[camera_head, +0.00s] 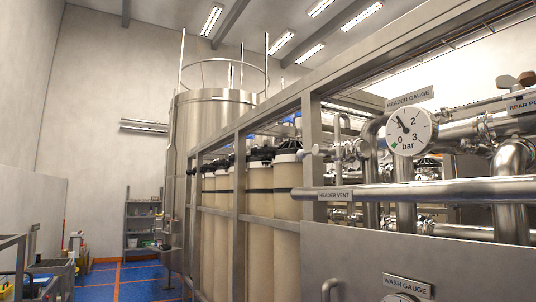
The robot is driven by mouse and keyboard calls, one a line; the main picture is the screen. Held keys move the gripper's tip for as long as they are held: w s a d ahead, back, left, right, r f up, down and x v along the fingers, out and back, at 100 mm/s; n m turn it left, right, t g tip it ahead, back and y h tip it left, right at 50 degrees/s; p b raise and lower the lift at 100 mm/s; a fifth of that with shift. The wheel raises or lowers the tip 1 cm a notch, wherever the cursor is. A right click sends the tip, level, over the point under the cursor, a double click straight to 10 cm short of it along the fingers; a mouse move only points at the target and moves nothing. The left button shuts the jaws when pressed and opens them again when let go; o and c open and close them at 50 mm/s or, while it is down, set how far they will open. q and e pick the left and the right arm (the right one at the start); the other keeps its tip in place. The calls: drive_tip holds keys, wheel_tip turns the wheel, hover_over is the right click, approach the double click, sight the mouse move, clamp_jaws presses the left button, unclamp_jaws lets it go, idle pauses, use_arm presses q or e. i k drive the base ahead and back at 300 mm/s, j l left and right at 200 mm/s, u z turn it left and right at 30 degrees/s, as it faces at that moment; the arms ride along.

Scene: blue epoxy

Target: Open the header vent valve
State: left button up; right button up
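The label reading HEADER VENT (335,196) is on the left part of a long horizontal steel pipe (430,190). Above it, a small metal valve-like fitting (340,152) stands on thin pipework by the frame post. I cannot tell for sure that it is the header vent valve, nor whether it is open or shut. A round white header gauge (411,132) hangs to the right under a HEADER GAUGE label (410,97). Its dark needle points to the upper left. Neither of my grippers is in view.
A steel frame (312,150) with tan filter columns (287,190) runs leftwards to a tall steel tank (208,125). A grey panel (450,255) with a WASH GAUGE label (407,285) fills the lower right. Blue floor (138,282) shows at the lower left, beside a shelf (143,225).

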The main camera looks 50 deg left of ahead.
sight(317, 150)
drive_tip(key=u, duration=1.3)
